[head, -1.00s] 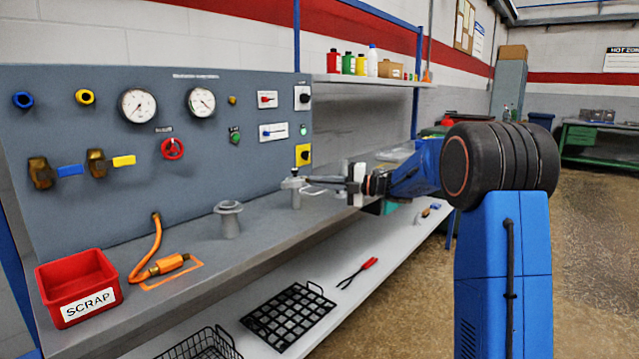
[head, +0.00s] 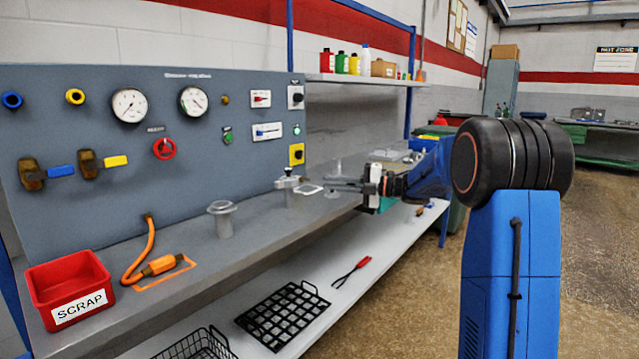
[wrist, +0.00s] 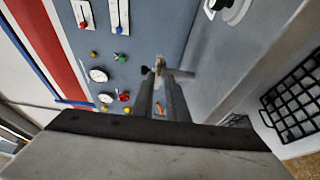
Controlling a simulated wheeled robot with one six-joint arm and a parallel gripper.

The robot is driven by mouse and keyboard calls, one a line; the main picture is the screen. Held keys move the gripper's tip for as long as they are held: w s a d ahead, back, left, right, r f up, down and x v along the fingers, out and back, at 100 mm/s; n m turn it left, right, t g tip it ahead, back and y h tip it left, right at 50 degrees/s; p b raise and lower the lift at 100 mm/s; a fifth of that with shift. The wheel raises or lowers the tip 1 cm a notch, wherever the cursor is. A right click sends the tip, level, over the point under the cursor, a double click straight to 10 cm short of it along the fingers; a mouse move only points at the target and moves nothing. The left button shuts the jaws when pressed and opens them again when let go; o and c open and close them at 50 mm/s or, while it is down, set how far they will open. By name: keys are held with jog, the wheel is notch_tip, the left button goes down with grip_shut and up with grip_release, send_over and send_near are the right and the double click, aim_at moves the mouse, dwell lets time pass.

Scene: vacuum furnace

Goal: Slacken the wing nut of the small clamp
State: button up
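The small clamp (head: 288,184) is a pale grey fitting on top of a short grey post on the bench, in front of the panel. In the wrist view the clamp (wrist: 178,73) shows just beyond my fingertips, with a small brassy piece that may be its wing nut (wrist: 160,63). The nut's exact position is too small to tell. My gripper (head: 330,186) reaches in from the right, level with the clamp. In the head view its tips are a short way right of the clamp. In the wrist view the two fingers (wrist: 160,80) are apart with an empty gap between them.
A grey flanged post (head: 221,220) stands left of the clamp. The panel (head: 210,150) with gauges and valves rises behind. A red scrap bin (head: 68,285) and an orange hose (head: 150,250) are at the left. A black basket tray (head: 283,315) lies on the lower shelf.

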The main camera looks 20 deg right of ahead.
jog(key=v, duration=1)
jog(key=shift+d, duration=0.25)
jog(key=shift+s, duration=0.15)
